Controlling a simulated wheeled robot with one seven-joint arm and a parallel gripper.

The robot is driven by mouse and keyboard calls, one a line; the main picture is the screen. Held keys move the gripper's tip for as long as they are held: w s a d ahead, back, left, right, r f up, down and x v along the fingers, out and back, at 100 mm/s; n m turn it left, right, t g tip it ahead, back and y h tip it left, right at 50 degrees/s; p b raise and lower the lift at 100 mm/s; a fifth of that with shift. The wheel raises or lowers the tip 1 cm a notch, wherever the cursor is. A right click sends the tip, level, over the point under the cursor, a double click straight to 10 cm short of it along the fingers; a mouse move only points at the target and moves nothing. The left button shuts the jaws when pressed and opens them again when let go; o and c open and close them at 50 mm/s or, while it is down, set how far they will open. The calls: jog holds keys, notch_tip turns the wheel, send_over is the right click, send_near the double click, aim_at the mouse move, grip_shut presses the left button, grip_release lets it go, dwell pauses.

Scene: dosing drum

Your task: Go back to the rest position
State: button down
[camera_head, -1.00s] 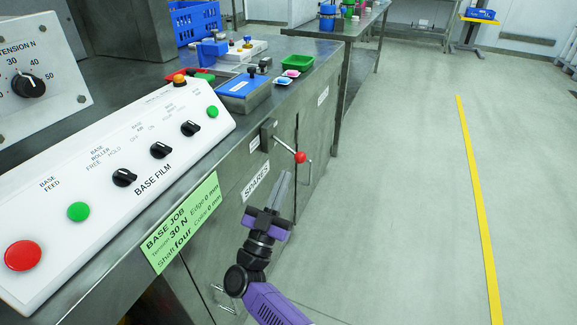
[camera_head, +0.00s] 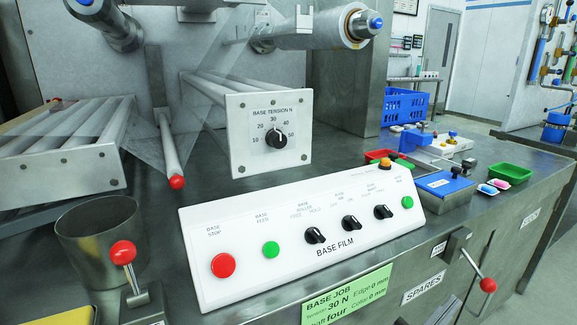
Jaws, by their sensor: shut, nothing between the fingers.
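Only the grey fingertips of my gripper (camera_head: 446,311) show, at the bottom edge in the head view, in front of the cabinet face just below and right of the SPARES label (camera_head: 422,288). The fingers look closed together, with nothing seen between them. The rest of the gripper and the arm are out of the picture.
The bench carries the white BASE FILM panel (camera_head: 310,236), the tension dial box (camera_head: 269,134), a metal cup (camera_head: 101,238) and a green tray (camera_head: 510,173). A red-knobbed lever (camera_head: 488,285) sticks out of the bench front near my fingertips. A blue crate (camera_head: 405,104) stands behind.

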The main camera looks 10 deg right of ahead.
notch_tip(320, 180, up, 4)
jog(key=w+a+f+n+t+y, duration=0.1)
jog(key=w+a+t+y, duration=0.15)
jog(key=t, duration=0.25)
jog(key=s+a+f+n+t+y, duration=0.2)
jog(key=s+a+n+t+y, duration=0.75)
jog(key=y, duration=0.55)
jog(key=s+a+f+n+g+y, duration=0.2)
jog(key=s+a+g+y, duration=0.15)
jog(key=s, duration=1.15)
jog(key=s+a+f+n+g+y, duration=0.25)
jog(key=s+g, duration=0.25)
jog(key=s, duration=0.9)
notch_tip(320, 180, up, 19)
jog(key=p, duration=1.9)
jog(key=shift+r, duration=0.2)
jog(key=shift+w+d, duration=0.1)
